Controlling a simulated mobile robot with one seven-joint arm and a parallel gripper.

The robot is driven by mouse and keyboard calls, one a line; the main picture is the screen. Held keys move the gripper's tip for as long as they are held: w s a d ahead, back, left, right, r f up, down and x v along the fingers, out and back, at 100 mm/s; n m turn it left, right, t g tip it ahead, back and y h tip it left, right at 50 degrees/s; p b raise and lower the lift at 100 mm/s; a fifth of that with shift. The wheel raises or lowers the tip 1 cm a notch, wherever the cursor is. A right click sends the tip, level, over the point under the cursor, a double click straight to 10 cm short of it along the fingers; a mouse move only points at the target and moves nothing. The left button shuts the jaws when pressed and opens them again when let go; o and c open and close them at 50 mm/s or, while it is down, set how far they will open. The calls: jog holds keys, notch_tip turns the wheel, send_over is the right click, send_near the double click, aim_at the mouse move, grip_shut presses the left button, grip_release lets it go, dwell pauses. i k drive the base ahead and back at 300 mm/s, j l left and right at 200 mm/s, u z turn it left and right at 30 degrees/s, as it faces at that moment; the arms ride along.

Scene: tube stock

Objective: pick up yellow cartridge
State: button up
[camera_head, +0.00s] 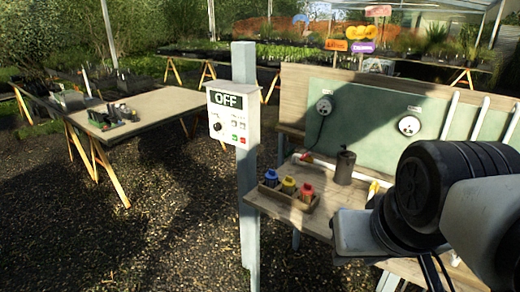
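The yellow cartridge (289,185) stands upright in a small wooden tray (296,203) on the workbench. It is between a blue cartridge (271,178) on its left and a red cartridge (307,192) on its right. My arm comes in from the right edge. Its light grey end, which seems to be my gripper (354,232), is over the bench front, right of the tray and apart from it. The fingers cannot be made out, so I cannot tell whether it is open or shut.
A dark cylindrical canister (345,167) stands on the bench behind and right of the tray. A post with a control box reading OFF (233,115) rises left of the tray. A green panel (365,115) backs the bench. Another table (160,105) stands at left, with gravel between.

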aim_at(288, 184)
jog(key=i+j+z, duration=0.15)
jog(key=z, duration=0.25)
jog(key=i+j+z, duration=0.2)
jog(key=z, duration=0.15)
jog(key=i+j+z, duration=0.1)
jog(key=j, duration=0.25)
jog(key=i+j+z, duration=0.15)
jog(key=j, duration=0.2)
jog(key=i+j+z, duration=0.1)
jog(key=j, duration=0.3)
jog(key=i+j, duration=0.15)
jog(key=j, duration=0.2)
jog(key=i+j, duration=0.15)
jog(key=j, duration=0.25)
jog(key=i+j, duration=0.15)
jog(key=j, duration=0.2)
